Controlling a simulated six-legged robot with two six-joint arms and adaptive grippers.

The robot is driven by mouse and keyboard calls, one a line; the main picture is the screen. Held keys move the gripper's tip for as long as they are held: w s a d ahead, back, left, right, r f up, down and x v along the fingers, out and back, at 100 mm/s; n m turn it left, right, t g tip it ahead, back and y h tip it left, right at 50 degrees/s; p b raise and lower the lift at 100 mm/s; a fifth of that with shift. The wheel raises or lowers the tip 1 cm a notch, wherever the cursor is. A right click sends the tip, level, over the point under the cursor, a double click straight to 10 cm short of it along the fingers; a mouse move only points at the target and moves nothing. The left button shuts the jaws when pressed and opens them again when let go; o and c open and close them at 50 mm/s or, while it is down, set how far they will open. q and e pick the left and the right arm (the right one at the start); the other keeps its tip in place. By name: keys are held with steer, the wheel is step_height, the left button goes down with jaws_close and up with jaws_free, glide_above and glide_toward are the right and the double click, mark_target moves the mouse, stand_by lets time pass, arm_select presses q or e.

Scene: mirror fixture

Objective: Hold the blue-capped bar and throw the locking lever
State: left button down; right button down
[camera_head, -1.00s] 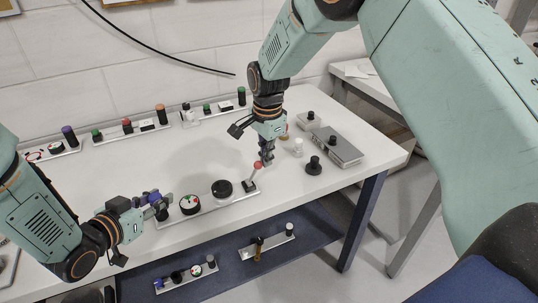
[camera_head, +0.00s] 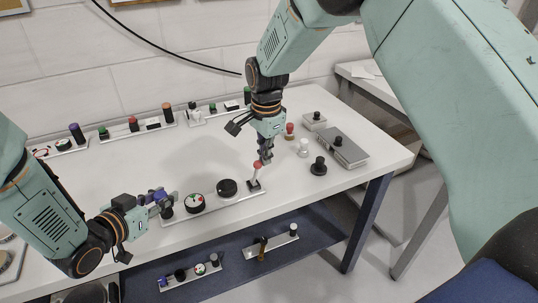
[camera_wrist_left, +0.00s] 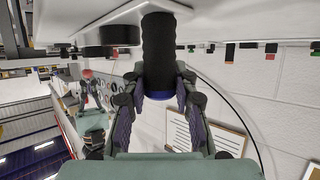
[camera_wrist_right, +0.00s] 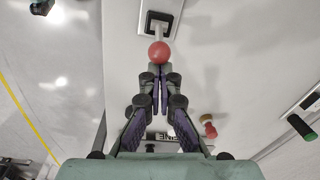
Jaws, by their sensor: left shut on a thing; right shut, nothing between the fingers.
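My left gripper (camera_head: 164,201) is shut on the upright black bar (camera_wrist_left: 159,50) with a blue cap (camera_wrist_left: 160,96), at the left end of a grey plate (camera_head: 211,207) on the table. The fingers flank the bar near its cap in the left wrist view. The locking lever (camera_head: 256,173) stands at the plate's right end, with a red ball (camera_wrist_right: 159,53), a pale shaft and a dark square base. It is close to upright. My right gripper (camera_wrist_right: 160,74) is shut and empty, fingertips right by the ball, seemingly touching it.
A dial (camera_head: 194,203) and a black knob (camera_head: 228,188) sit on the plate between the grippers. White (camera_head: 303,148), red (camera_head: 290,131) and black (camera_head: 318,166) knobs stand to the right, near a grey box (camera_head: 345,151). More fixtures line the back; a shelf (camera_head: 225,262) lies below.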

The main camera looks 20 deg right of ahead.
mark_target(255, 162)
steer(key=shift+a+r, duration=0.2)
steer(key=shift+a, duration=0.55)
steer(key=shift+a+r, duration=0.2)
steer(key=shift+a, duration=0.55)
steer(key=shift+r, duration=0.15)
steer(key=shift+r, duration=0.65)
steer(key=shift+d, duration=0.1)
steer(key=shift+d+r, duration=0.2)
steer(key=shift+r, duration=0.05)
steer(key=a+r, duration=0.6)
steer(key=r, duration=0.1)
steer(key=shift+a, duration=0.15)
